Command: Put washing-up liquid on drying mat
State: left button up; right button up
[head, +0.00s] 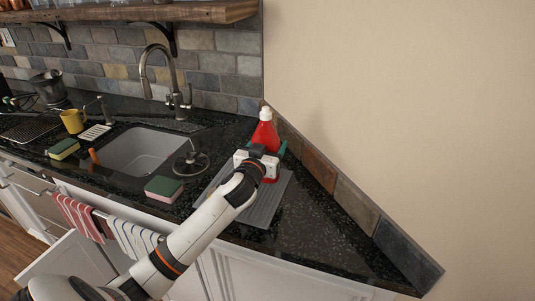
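The washing-up liquid is a red bottle (265,134) with a white cap, upright at the back right of the counter by the wall corner. The drying mat (264,207) is grey and ribbed, lying on the dark counter right of the sink. My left gripper (266,148) is at the bottle, with teal fingers on either side of it. The gripper body hides the bottle's middle; some red shows below it, over the mat's back part. I cannot tell whether the fingers press on the bottle or whether its base touches the mat. My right gripper is not in view.
A sink (140,150) with a tall tap (165,75) is to the left. A green-and-pink sponge (164,188) and a round dark-based stand (191,164) are beside the mat. A yellow mug (73,121) stands farther left. The counter (330,240) right of the mat is clear.

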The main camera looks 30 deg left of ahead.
pick_arm(q)
notch_tip(320, 180, down, 2)
jog(key=shift+s, duration=0.1)
jog(key=shift+f, duration=0.15)
jog(key=o, duration=1.4)
jog(key=shift+c, duration=0.2)
jog(key=b+v, duration=0.1)
jog(key=v, duration=1.1)
jog(key=shift+b, duration=0.4)
